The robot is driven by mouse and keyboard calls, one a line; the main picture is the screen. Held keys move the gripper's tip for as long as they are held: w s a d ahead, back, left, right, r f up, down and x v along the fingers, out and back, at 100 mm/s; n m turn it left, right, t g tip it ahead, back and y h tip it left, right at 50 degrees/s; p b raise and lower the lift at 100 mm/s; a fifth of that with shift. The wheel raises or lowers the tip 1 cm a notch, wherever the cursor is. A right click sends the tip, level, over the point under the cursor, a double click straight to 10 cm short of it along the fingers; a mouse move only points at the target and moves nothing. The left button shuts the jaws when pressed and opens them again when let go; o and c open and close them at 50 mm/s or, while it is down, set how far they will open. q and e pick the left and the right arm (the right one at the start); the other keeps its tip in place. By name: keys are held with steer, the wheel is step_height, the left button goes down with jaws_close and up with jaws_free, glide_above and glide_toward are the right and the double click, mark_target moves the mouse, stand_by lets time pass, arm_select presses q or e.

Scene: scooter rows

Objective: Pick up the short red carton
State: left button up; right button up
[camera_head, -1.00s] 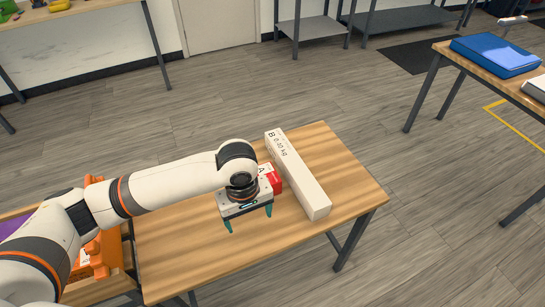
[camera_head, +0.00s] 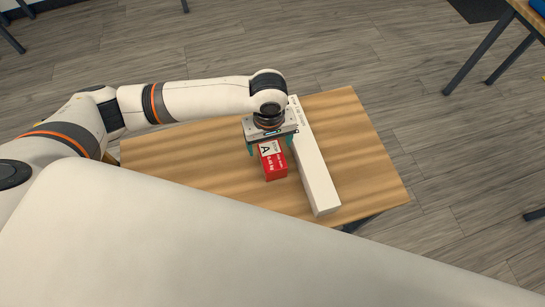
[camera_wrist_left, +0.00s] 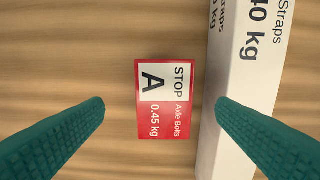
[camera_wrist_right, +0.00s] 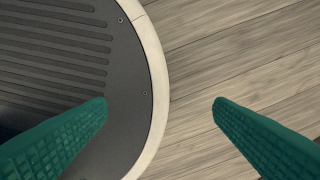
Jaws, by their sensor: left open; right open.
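The short red carton (camera_head: 271,164) lies on the wooden table, with a white label reading A. In the left wrist view the carton (camera_wrist_left: 166,118) shows between and ahead of the fingers, apart from both. My left gripper (camera_head: 272,147) is open above the carton, and its wrist hides the carton's far end in the head view. In the left wrist view the left gripper's fingers (camera_wrist_left: 160,104) stand on either side of the carton. My right gripper (camera_wrist_right: 160,104) is open and empty, over the floor and a round dark base with a pale rim.
A long white carton (camera_head: 316,172) lies just right of the red one, close to the left gripper's right finger. The wooden table (camera_head: 365,150) has bare room to the right and at the left. Another table (camera_head: 530,14) stands at the upper right.

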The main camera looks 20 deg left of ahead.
mark_target(272, 155)
arm_select(q)
steer(key=shift+f, duration=0.4)
steer(key=shift+d+f, duration=0.2)
steer(key=shift+f, duration=0.6)
steer(key=f, duration=0.3)
steer(key=shift+s+d+f, duration=0.15)
steer(key=shift+d+f, duration=0.05)
steer(key=shift+f, duration=0.15)
arm_select(e)
steer(key=shift+w, duration=0.9)
arm_select(q)
steer(key=shift+c, duration=0.8)
steer(key=c, duration=1.2)
arm_select(e)
steer(key=shift+s, duration=0.1)
